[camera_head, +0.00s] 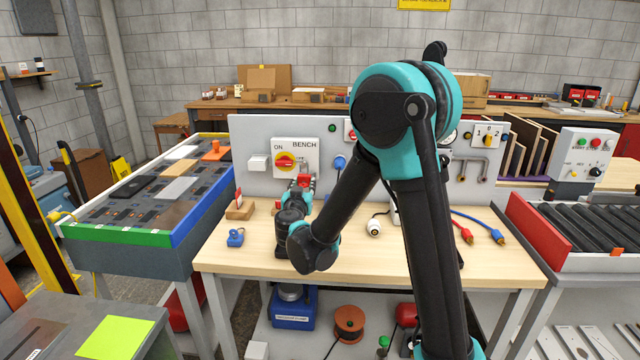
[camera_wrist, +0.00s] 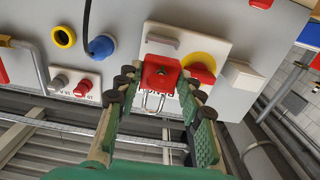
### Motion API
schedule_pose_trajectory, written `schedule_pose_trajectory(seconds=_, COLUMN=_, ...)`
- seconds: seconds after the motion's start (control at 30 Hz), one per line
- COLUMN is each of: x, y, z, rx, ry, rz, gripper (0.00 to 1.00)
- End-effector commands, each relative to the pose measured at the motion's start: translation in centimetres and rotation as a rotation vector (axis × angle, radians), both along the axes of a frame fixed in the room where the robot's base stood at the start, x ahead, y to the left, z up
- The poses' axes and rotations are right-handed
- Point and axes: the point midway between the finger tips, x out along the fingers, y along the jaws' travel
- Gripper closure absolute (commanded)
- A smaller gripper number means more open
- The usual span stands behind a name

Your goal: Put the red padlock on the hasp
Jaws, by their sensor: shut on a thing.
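The red padlock (camera_wrist: 161,73) is between the fingertips of my gripper (camera_wrist: 158,82) in the wrist view. Its metal shackle points toward the bottom of that picture. In the head view the red padlock (camera_head: 304,180) shows just above my gripper (camera_head: 300,188), in front of the lower part of the switch plate. The white plate (camera_head: 309,146) carries a red and yellow rotary switch (camera_head: 285,162). A small grey bracket (camera_wrist: 162,41) sticks out of this plate in the wrist view; it may be the hasp. The padlock looks apart from it, though depth is hard to judge.
A blue padlock (camera_head: 235,238) stands on the bench at left, near a wooden block with a red item (camera_head: 240,209). A white box (camera_head: 259,163) sits left of the plate.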

Motion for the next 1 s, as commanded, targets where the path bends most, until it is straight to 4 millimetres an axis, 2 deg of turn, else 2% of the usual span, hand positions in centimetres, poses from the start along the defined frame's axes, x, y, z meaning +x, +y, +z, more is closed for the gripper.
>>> schedule_pose_trajectory(seconds=0.47, x=0.0, y=0.1, z=0.0, rx=-0.001, ry=-0.001, rz=0.008, gripper=0.93)
schedule_pose_trajectory(seconds=0.67, x=1.0, y=0.0, z=0.0, rx=-0.001, ry=-0.001, rz=0.007, gripper=0.93)
schedule_pose_trajectory(seconds=1.0, x=3.9, y=-0.1, z=0.0, rx=-0.001, ry=-0.001, rz=0.006, gripper=0.93)
